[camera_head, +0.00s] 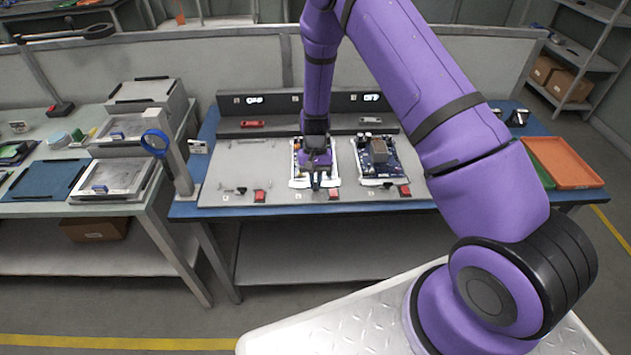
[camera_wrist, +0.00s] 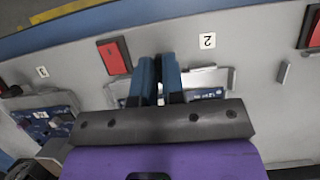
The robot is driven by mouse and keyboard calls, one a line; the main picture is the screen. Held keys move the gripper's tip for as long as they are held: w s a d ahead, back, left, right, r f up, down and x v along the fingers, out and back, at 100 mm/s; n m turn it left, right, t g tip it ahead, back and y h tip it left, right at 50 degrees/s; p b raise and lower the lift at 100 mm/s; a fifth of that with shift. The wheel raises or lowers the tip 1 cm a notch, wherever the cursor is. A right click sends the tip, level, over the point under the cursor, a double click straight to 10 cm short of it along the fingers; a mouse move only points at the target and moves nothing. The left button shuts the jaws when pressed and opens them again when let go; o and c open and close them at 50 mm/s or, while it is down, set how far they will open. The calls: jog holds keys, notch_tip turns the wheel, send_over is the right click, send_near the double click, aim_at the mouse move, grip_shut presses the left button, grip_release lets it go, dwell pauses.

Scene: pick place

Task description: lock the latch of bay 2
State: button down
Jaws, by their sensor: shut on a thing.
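Bay 2 is the middle bay of the grey fixture (camera_head: 222,176). It holds a board in a pale frame (camera_head: 328,178), largely hidden under my arm. In the wrist view the frame's edge and a bit of blue board show around my fingers, with the label "2" (camera_wrist: 207,41) to their right. My gripper (camera_head: 316,184) is low at the front edge of bay 2, its blue fingers (camera_wrist: 167,62) nearly together. It is shut on a thin part there, seemingly the latch, which the fingers hide. A red block (camera_head: 334,193) sits beside the fingertips; the wrist view shows it too (camera_wrist: 115,57).
The right bay holds a blue board with a brown block (camera_head: 376,148). The left bay looks empty, with a red block (camera_head: 259,196) at its front. A post with a blue ring (camera_head: 155,142) stands left. An orange tray (camera_head: 562,162) lies on the right.

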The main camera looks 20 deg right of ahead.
jog(key=c, duration=1.2)
grip_release()
jog(key=shift+w+r, duration=0.1)
jog(key=v, duration=1)
jog(key=shift+w+r, duration=0.1)
jog(key=shift+r, duration=0.15)
